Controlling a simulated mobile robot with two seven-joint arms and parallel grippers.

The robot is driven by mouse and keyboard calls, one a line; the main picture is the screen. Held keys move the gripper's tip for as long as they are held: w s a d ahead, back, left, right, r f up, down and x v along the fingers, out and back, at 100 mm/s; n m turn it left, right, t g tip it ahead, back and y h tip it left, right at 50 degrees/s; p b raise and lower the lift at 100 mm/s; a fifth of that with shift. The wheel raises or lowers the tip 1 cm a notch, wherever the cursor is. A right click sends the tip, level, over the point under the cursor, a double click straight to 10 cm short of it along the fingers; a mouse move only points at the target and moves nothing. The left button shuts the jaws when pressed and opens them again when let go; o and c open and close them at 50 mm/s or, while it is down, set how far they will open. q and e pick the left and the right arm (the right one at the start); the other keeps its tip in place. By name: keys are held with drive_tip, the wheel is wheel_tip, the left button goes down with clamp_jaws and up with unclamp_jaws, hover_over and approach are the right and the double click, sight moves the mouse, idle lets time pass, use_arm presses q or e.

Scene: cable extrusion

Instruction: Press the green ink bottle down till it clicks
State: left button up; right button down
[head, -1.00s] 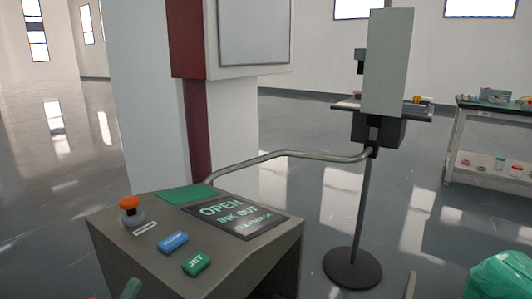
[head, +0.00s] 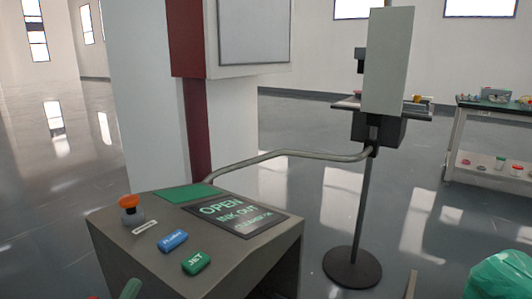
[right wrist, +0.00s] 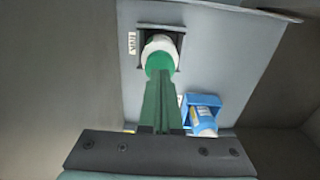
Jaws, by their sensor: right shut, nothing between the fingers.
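In the right wrist view, the green ink bottle (right wrist: 160,44) sits in a dark square socket in a grey panel. Its pale round end faces me, with green at its lower edge. My right gripper (right wrist: 158,76) is shut and empty, with its green fingers pointing at the bottle. The fingertips overlap the bottle's lower edge in the picture; I cannot tell whether they touch it. The fingers hide part of the bottle. The head view does not show the bottle, and I make out no left gripper there.
A blue holder (right wrist: 203,100) with a blue-and-white bottle (right wrist: 202,122) is right of the fingers. In the head view, a grey console (head: 140,240) has an orange button (head: 131,202), a screen (head: 236,214) and a green JET button (head: 196,262). A pole stand (head: 352,268) is to the right.

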drive_tip(key=shift+f+b, duration=0.65)
drive_tip(key=shift+f, duration=0.3)
drive_tip(key=shift+s+d+f, duration=0.15)
drive_tip(key=shift+s+f, duration=0.05)
drive_tip(key=shift+f, duration=0.3)
drive_tip(key=shift+r+p, duration=0.4)
drive_tip(key=shift+r, duration=0.3)
drive_tip(key=shift+w+r+p, duration=0.2)
drive_tip(key=shift+r+p, duration=2.15)
drive_tip(key=shift+r, duration=1.15)
